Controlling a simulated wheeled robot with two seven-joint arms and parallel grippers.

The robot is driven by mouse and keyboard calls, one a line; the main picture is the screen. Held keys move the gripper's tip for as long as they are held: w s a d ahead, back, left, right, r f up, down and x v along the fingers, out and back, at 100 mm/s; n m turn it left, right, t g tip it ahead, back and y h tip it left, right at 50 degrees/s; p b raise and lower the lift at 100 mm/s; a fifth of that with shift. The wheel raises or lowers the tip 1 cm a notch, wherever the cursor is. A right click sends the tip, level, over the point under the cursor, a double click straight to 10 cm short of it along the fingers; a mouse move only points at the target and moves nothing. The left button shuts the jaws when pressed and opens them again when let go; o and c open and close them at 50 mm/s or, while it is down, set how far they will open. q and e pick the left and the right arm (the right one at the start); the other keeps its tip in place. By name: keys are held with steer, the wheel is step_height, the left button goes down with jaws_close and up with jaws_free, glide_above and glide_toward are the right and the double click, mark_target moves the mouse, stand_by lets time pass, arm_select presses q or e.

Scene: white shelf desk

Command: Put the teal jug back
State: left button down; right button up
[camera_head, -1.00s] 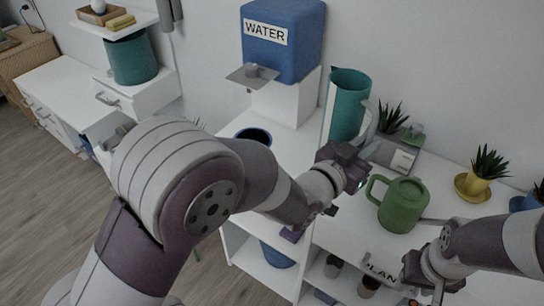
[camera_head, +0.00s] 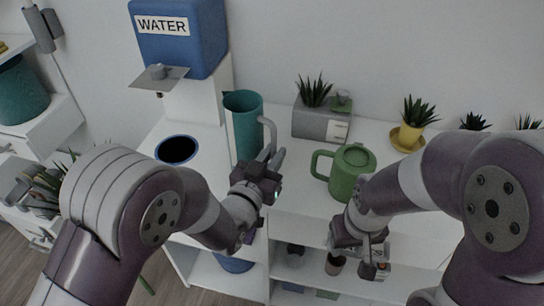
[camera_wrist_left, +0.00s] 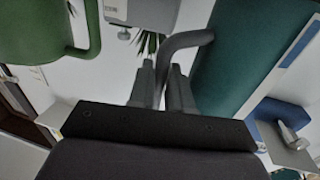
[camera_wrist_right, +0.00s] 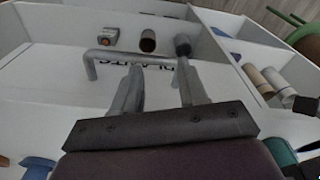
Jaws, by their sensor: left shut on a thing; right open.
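The teal jug (camera_head: 243,124) stands upright on the white desk, just right of the water dispenser. Its grey handle (camera_head: 270,135) faces right in the head view. My left gripper (camera_head: 268,180) is shut on that handle. In the left wrist view the fingers (camera_wrist_left: 170,82) close around the grey handle, with the teal body (camera_wrist_left: 235,60) to the right. My right gripper (camera_head: 372,258) is open and empty, in front of the desk's lower shelf. In the right wrist view its fingers (camera_wrist_right: 158,88) are apart, near a grey bar handle (camera_wrist_right: 130,56).
A green lidded jug (camera_head: 350,172) stands right of the teal jug. Behind are a grey planter box (camera_head: 318,124) and a yellow potted plant (camera_head: 410,132). The blue WATER dispenser (camera_head: 185,45) stands at the left, above a dark round opening (camera_head: 177,149). Small pots sit on the shelf below.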

arm_select(q)
steer(key=shift+f+b, duration=0.15)
steer(key=shift+b, duration=0.15)
steer(key=c, duration=1.1)
jaws_free()
steer(key=shift+o, duration=0.2)
